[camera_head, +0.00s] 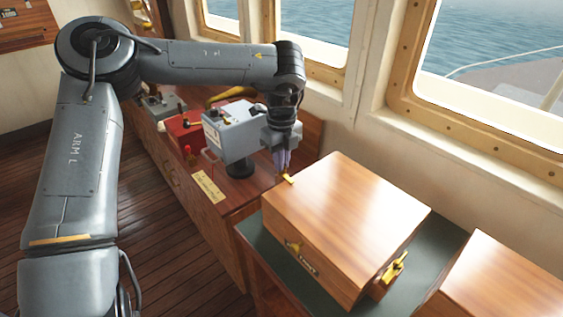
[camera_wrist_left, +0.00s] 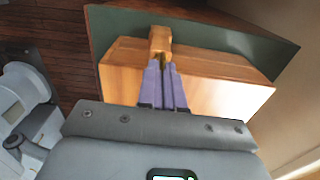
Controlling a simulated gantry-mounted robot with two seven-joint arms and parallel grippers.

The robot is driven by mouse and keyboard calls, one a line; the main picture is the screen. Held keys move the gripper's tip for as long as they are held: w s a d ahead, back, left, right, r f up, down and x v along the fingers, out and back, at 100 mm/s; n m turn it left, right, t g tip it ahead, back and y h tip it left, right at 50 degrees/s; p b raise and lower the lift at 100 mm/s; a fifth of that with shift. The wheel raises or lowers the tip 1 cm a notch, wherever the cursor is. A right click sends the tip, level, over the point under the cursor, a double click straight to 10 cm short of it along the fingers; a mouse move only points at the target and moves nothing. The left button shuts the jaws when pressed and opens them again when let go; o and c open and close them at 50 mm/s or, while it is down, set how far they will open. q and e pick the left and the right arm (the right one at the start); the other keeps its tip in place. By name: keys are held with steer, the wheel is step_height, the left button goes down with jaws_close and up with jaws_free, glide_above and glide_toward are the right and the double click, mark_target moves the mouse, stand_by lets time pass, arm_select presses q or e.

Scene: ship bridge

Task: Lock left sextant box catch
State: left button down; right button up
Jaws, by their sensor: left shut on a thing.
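The wooden sextant box (camera_head: 345,215) sits closed on a green-topped surface. Its left catch (camera_head: 288,180), brass yellow, is on the box's left side, and much of it is hidden by my left gripper (camera_head: 283,163). In the left wrist view the catch (camera_wrist_left: 160,42) stands out from the box side (camera_wrist_left: 215,90). The purple fingers of my left gripper (camera_wrist_left: 162,68) are close together and shut on the catch. A second brass catch (camera_head: 394,268) is on the right side of the box, tilted outward. My right gripper is not in view.
A grey instrument (camera_head: 228,135) and a red box (camera_head: 186,130) stand on the wooden cabinet left of the gripper. Another wooden box (camera_head: 495,280) is at the lower right. Window frames and the wall (camera_head: 350,150) lie behind the sextant box.

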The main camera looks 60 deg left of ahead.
arm_select(q)
steer(key=shift+n, duration=0.3)
steer(key=c, duration=1.3)
jaws_free()
steer(key=shift+r, duration=0.15)
step_height(320, 180, up, 11)
steer(key=shift+f, duration=0.2)
steer(key=shift+s, duration=0.1)
